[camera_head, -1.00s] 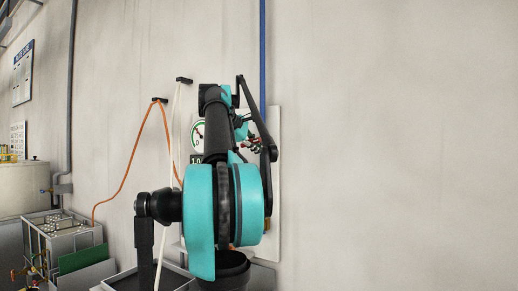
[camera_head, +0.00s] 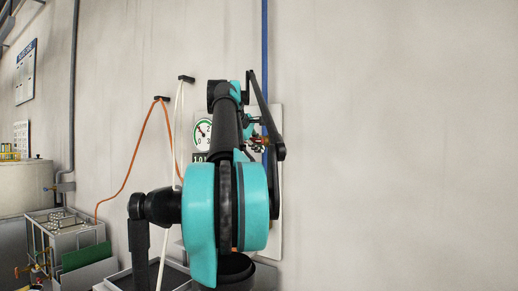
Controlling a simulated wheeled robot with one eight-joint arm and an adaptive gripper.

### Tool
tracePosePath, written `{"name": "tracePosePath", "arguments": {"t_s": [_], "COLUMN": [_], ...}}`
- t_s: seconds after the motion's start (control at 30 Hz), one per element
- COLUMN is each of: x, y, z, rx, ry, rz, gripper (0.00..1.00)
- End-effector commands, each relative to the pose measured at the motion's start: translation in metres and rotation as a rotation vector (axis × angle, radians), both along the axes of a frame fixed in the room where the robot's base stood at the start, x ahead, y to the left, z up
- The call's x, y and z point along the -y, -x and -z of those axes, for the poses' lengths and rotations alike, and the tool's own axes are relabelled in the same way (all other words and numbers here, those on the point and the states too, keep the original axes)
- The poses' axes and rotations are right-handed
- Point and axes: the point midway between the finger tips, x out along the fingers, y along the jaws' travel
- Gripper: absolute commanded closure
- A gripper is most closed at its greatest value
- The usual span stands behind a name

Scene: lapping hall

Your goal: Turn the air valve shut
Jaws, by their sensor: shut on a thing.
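The air valve (camera_head: 265,141) is on a pale wall panel (camera_head: 279,235), below a blue pipe (camera_head: 265,40). Only a small reddish-orange and metal part of it shows beside my arm, and my arm hides the rest. My gripper (camera_head: 256,144) is at the valve, small and partly covered by my own arm links. It is shut on the valve's handle. The exact angle of the handle cannot be made out.
A round pressure gauge (camera_head: 202,132) is left of my arm, close to it. An orange hose (camera_head: 128,186) and a white cord (camera_head: 175,125) hang from wall hooks. A tank (camera_head: 25,188) and a metal rack (camera_head: 62,236) stand at the left. The wall at right is bare.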

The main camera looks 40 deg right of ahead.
Motion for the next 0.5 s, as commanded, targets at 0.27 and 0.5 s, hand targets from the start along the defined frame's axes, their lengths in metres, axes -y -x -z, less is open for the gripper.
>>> {"name": "tracePosePath", "arguments": {"t_s": [0.27,0.5], "x": [-0.0001,-0.0005], "y": [0.0002,0.0003], "z": [0.0004,-0.0002], "rx": [0.000,-0.001], "ry": [-0.001,-0.001], "rz": [0.001,0.001], "gripper": [0.69,0.69]}}
